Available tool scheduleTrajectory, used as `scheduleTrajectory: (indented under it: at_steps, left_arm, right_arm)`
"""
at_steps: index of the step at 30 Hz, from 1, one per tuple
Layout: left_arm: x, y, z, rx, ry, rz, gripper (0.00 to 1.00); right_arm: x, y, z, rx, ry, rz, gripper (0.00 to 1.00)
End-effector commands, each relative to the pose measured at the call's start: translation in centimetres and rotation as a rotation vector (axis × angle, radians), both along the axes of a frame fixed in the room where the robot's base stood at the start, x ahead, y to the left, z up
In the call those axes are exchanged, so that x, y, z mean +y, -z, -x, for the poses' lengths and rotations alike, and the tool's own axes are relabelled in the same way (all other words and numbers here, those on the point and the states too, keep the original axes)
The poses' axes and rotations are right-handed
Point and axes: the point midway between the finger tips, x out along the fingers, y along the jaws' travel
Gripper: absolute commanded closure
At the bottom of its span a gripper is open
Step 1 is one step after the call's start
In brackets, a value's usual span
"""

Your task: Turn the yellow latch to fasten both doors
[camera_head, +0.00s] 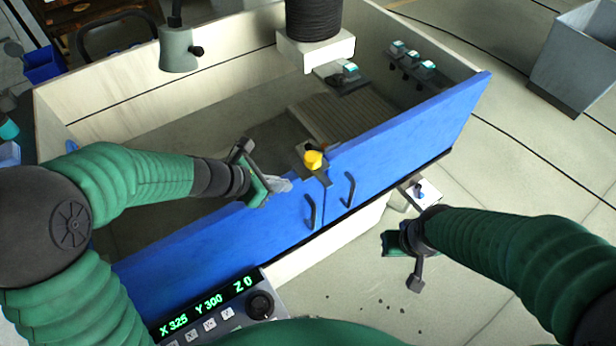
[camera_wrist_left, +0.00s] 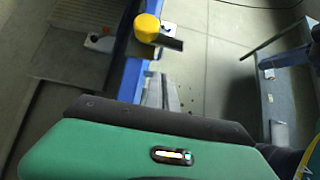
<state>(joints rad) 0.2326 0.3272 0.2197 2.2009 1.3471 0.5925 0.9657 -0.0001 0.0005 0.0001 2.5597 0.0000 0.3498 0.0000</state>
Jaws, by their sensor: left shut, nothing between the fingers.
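The yellow latch (camera_head: 313,159) sits on a dark plate at the top edge where the two blue doors meet. The left blue door (camera_head: 225,243) and the right blue door (camera_head: 410,135) stand side by side and look closed, each with a dark handle. My left gripper (camera_head: 284,186) is shut and empty, just left of the latch above the left door's top edge. In the left wrist view the yellow latch (camera_wrist_left: 147,27) shows beyond the grey fingers (camera_wrist_left: 162,92), apart from them. My right gripper (camera_head: 396,242) hangs in front of the right door; its fingers are unclear.
The doors front a pale-walled tank (camera_head: 120,110) with a black spool (camera_head: 313,20) above it. A control panel with a green readout (camera_head: 208,307) stands at the front. A grey bin (camera_head: 578,60) is at the far right. The floor at right is mostly clear.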

Motion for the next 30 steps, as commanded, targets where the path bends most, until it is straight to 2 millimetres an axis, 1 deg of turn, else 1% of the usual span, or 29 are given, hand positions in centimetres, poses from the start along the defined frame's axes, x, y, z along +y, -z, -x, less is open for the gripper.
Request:
scheduleTrajectory:
  at_steps: [1,7,9,12,15,30]
  left_arm:
    - [-0.7,0.9,-0.3,0.005,0.001,0.002,1.00]
    - [-3.2,3.9,-1.8,0.003,0.001,0.001,1.00]
    - [-4.3,3.3,-2.7,0.000,0.003,0.000,1.00]
    - [-5.5,3.4,-3.6,0.001,0.002,0.000,1.00]
    - [-6.2,3.6,-4.1,0.001,0.001,-0.001,1.00]
    - [-6.5,3.8,-4.2,-0.001,0.001,-0.001,1.00]
  right_arm:
    - [0.0,-0.1,0.0,0.000,0.000,0.000,1.00]
    - [0.0,-0.1,0.0,0.000,0.000,0.000,1.00]
    - [0.0,-1.2,0.0,0.001,0.000,0.000,1.00]
    - [0.0,-1.9,0.0,0.000,0.000,0.000,1.00]
    - [0.0,-2.1,0.0,0.000,0.000,0.000,1.00]
    - [0.0,-1.9,0.0,0.000,0.000,0.000,1.00]
